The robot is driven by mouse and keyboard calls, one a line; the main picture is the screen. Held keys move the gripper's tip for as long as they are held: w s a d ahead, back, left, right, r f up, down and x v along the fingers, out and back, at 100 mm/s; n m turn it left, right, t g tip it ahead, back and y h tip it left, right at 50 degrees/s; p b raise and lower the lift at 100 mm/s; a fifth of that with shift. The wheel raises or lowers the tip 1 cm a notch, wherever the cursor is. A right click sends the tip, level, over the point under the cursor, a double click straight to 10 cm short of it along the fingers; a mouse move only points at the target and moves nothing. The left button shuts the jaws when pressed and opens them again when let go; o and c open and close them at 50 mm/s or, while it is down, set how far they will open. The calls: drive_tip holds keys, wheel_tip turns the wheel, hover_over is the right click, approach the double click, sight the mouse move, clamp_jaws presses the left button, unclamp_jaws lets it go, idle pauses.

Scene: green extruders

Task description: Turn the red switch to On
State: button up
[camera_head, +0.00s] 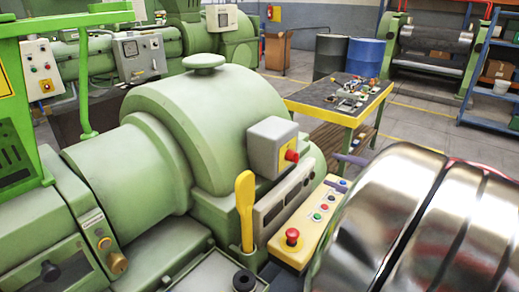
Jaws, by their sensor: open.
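A red switch (291,155) sits on the right face of a grey box (269,146), which is mounted on the front of the large green extruder housing (200,110). The knob is small here, and I cannot read its position or any On marking. My gripper is not in view.
A yellow lever (245,208) stands upright just left of and below the box. A beige panel (297,252) with a red mushroom button (292,236) and several small buttons lies below it. A shiny metal cylinder (400,225) fills the lower right. A yellow-edged table (345,120) with small items stands behind.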

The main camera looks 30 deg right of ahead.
sight(298, 158)
drive_tip(key=shift+x, duration=6.95)
drive_tip(key=shift+f, duration=0.1)
drive_tip(key=shift+a, duration=0.1)
drive_tip(key=shift+c, duration=0.4)
drive_tip(key=c, duration=0.9)
